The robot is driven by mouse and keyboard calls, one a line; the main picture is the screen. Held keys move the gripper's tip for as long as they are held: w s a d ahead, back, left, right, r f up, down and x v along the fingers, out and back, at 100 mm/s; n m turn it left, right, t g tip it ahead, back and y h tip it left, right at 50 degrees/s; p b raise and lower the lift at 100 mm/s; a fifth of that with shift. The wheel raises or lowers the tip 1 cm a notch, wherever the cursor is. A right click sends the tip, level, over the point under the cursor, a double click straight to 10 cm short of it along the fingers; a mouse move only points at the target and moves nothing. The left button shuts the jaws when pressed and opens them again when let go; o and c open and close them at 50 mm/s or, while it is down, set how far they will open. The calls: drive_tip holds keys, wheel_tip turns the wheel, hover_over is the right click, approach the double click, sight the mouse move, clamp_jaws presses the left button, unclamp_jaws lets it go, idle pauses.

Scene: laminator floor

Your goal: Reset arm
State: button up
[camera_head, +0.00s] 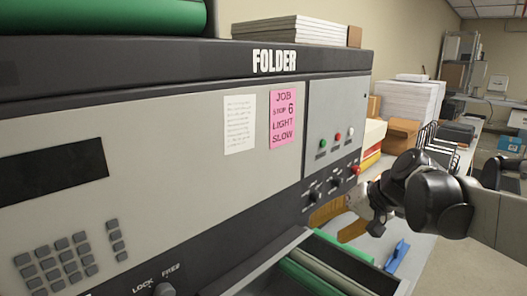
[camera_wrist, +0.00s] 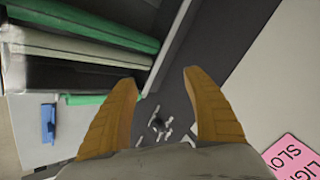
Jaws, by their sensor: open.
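My gripper (camera_wrist: 162,83) is open in the wrist view, with two ribbed yellow-brown fingers spread apart and nothing between the tips. In the head view my gripper (camera_head: 328,222) is at the right, in front of the folder machine (camera_head: 190,165), close to its lower control knobs. The wrist view shows small knobs and switches (camera_wrist: 157,125) on the dark panel beyond the open fingers. I cannot tell whether the fingers touch the panel.
Green rollers (camera_head: 318,278) lie below the panel. A blue item (camera_head: 397,256) rests on the grey surface behind. A pink sign (camera_head: 283,118) is on the machine front. Paper stacks (camera_head: 408,100) and a wire rack (camera_head: 432,145) stand beyond. Open floor (camera_head: 455,270) lies at lower right.

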drive_tip(key=s+d+f+h, duration=0.1)
drive_tip(key=s+f+h, duration=0.1)
drive_tip(key=s, duration=0.4)
drive_tip(key=s+d+f+n+t+h, duration=0.1)
drive_tip(key=s+f+h, duration=0.1)
drive_tip(key=s, duration=0.5)
drive_tip(key=s+d+f+h, duration=0.1)
drive_tip(key=s+f, duration=0.2)
drive_tip(key=s, duration=0.4)
drive_tip(key=shift+f+n+t+h, duration=0.35)
drive_tip(key=shift+n+t+h, duration=0.05)
